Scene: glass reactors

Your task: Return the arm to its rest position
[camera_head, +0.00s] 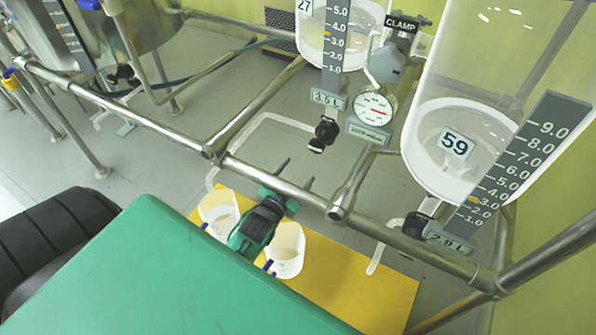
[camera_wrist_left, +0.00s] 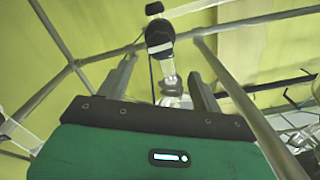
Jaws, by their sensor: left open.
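My left gripper (camera_head: 295,173) is open and empty, with its two dark fingers apart by the metal rail (camera_head: 165,125). In the head view it overlaps the gap between two white beakers, the left one (camera_head: 218,213) and the right one (camera_head: 287,248). In the left wrist view the fingers (camera_wrist_left: 162,82) stand apart, and a black valve knob (camera_wrist_left: 160,36) shows beyond them with a clear glass part below it. Nothing is between the fingertips that I can see as held. My right gripper is not in view.
The beakers stand on a yellow platform (camera_head: 350,290). Glass reactor 27 (camera_head: 345,50) with a black valve (camera_head: 325,130) hangs at the upper middle. Reactor 59 (camera_head: 450,175) with its valve (camera_head: 417,224) is at the right. A pressure gauge (camera_head: 374,109) sits between them. Metal rails cross near my gripper.

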